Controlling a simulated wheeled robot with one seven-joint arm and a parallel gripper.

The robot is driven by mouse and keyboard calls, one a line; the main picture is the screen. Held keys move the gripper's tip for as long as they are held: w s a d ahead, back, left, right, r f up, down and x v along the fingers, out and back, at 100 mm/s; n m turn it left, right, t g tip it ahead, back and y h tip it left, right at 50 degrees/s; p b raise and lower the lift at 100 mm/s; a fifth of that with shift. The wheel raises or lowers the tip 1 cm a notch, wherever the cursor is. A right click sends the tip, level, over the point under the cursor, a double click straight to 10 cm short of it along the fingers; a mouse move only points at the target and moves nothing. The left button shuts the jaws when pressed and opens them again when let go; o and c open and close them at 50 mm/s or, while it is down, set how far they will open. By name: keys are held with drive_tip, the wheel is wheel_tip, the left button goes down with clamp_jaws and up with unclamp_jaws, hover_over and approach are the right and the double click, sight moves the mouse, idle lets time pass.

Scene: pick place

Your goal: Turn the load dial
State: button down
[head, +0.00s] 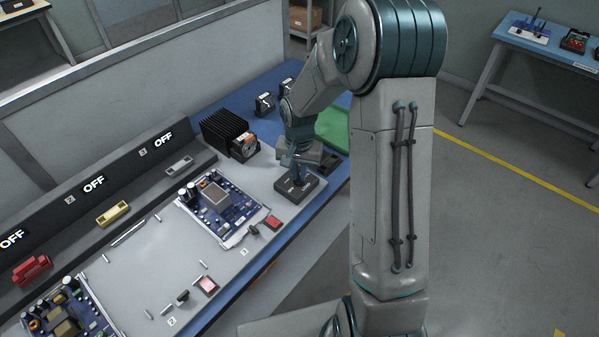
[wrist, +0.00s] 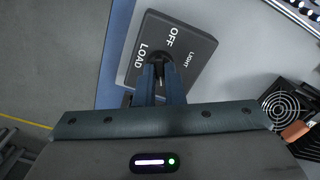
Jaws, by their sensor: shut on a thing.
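The load dial is on a dark box (head: 307,188) at the bench's right end in the head view. In the wrist view, this box (wrist: 190,28) shows the white words LOAD, OFF and LIGHT around the dial knob (wrist: 162,59). My gripper (head: 298,181) is above the box and reaches down to it. In the wrist view its two fingers (wrist: 161,72) are close together and shut on the knob. The fingers hide most of the knob, so I cannot tell which word it points to.
A black finned heatsink unit with a fan (head: 245,147) stands behind the dial box; the fan (wrist: 287,104) shows at right in the wrist view. A circuit board (head: 218,203) and a red switch (head: 272,222) lie to the left. A green tray (head: 333,128) is behind my gripper.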

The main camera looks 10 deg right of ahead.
drive_tip(key=n, duration=0.4)
drive_tip(key=shift+n, duration=0.3)
drive_tip(key=n, duration=0.3)
drive_tip(key=shift+r+n, duration=0.1)
drive_tip(key=shift+n, duration=0.2)
drive_tip(key=n, duration=0.3)
drive_tip(key=shift+n+p, duration=0.3)
drive_tip(key=shift+p, duration=0.05)
drive_tip(key=n+p, duration=0.1)
drive_tip(key=n, duration=0.2)
drive_tip(key=shift+n, duration=0.3)
drive_tip(key=n+p, duration=0.1)
drive_tip(key=n, duration=0.2)
drive_tip(key=shift+w+r+n, duration=0.1)
drive_tip(key=shift+n, duration=0.3)
drive_tip(key=n+p, duration=0.2)
drive_tip(key=n, duration=0.2)
drive_tip(key=shift+p, duration=0.4)
drive_tip(key=n+p, duration=0.2)
drive_tip(key=n, duration=0.2)
drive_tip(key=shift+n, duration=0.3)
drive_tip(key=shift+n+p, duration=0.95)
drive_tip(key=shift+n, duration=0.35)
